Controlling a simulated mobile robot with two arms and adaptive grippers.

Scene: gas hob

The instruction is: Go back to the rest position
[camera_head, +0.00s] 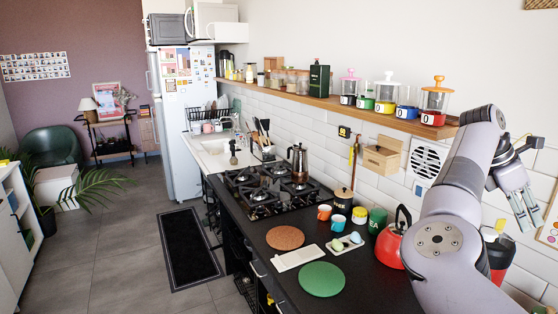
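My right arm rises on the right side of the head view, bent over at the top. My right gripper (527,222) hangs from it, pointing down in front of the white tiled wall. No object shows in its fingers, and I cannot tell whether they are apart or shut. My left gripper is not in view. The gas hob (270,190) is set in the black worktop, with a moka pot (298,163) on it. A red kettle (391,243) stands on the worktop just left of my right arm.
Mugs, a small tray (345,244), a green round mat (321,279) and a brown round mat (285,237) lie on the worktop. A wooden shelf (330,101) with jars runs along the wall. A red-and-black container (500,257) stands below my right gripper. The floor at left is mostly clear.

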